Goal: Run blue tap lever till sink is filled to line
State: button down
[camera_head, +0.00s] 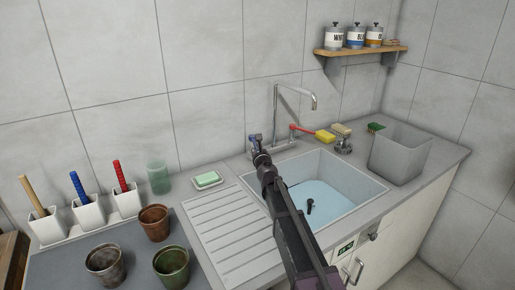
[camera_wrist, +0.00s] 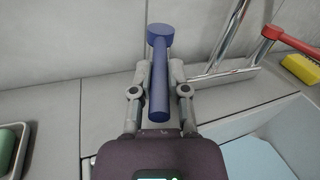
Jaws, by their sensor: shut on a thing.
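The blue tap lever (camera_wrist: 159,78) stands between the two fingers of my gripper (camera_wrist: 160,85) in the wrist view, and the gripper is shut on it. In the head view my gripper (camera_head: 257,146) is at the left side of the tap (camera_head: 277,105), where a little blue (camera_head: 252,137) shows. The red lever (camera_head: 301,128) points to the right. The sink (camera_head: 344,171) holds light blue water (camera_head: 325,194), with a small dark object (camera_head: 310,206) in it. I cannot make out a fill line. My arm hides part of the sink's left side.
Yellow sponges (camera_head: 325,136) and a grey bin (camera_head: 399,153) stand behind and right of the sink. Several pots and brush holders stand at the left. A shelf (camera_head: 361,50) holds canisters.

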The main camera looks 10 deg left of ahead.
jog(key=shift+w+d, duration=0.15)
jog(key=shift+d, duration=0.05)
jog(key=c, duration=0.7)
grip_release()
jog(key=shift+o, duration=0.3)
jog(key=shift+a, duration=0.1)
jog(key=shift+s, duration=0.25)
jog(key=v, duration=1.1)
jog(key=shift+s, duration=0.3)
